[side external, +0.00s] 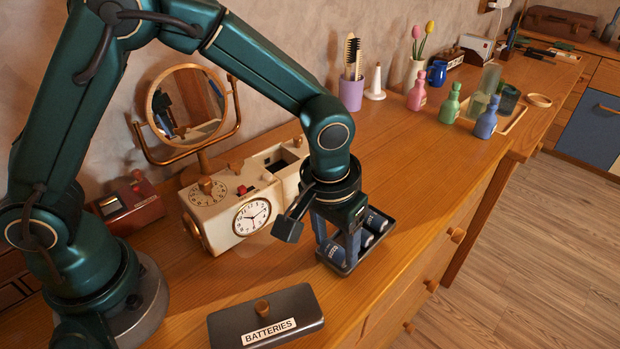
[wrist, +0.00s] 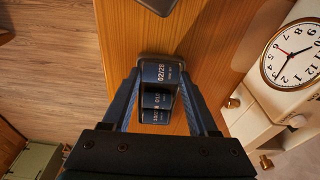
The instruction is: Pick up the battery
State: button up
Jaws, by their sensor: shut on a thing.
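Several blue batteries sit in a small dark tray (side external: 347,268) near the table's front edge in the side view. One battery (side external: 333,252) is at the near left, beside my fingers, and another battery (side external: 377,221) lies at the right. My gripper (side external: 345,250) points down into the tray and is shut on a battery. In the wrist view, a battery marked 02/28 (wrist: 161,73) is between the fingertips, with more batteries (wrist: 157,101) behind it. The fingers hide part of the tray, and I cannot tell whether the held battery is raised.
A dark lid labelled BATTERIES (side external: 265,316) lies on the table at the front. A cream clock box (side external: 237,200) stands close left of my gripper. A round mirror (side external: 187,104) is behind it. Coloured bottles (side external: 449,104) stand farther right, with bare table between.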

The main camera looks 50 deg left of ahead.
aim_at(336, 248)
jog(key=shift+r, duration=0.5)
notch_tip(336, 248, up, 3)
jog(key=shift+f, duration=0.1)
jog(key=a+r, duration=0.2)
jog(key=a, duration=0.2)
jog(key=w+a+r+m, duration=0.1)
jog(key=a+r, duration=0.2)
jog(key=a, duration=0.2)
jog(key=w+a+r+m, duration=0.1)
jog(key=a+r, duration=0.1)
jog(key=a, duration=0.3)
jog(key=shift+w+r+t, duration=0.2)
jog(key=shift+w+t, duration=0.05)
jog(key=shift+t, duration=0.15)
jog(key=shift+n+t, duration=0.3)
jog(key=shift+n, duration=0.2)
jog(key=a, duration=0.1)
jog(key=w+a, duration=0.1)
jog(key=a, duration=0.3)
jog(key=shift+w+a, duration=0.1)
jog(key=shift+w, duration=0.15)
jog(key=shift+f, duration=0.15)
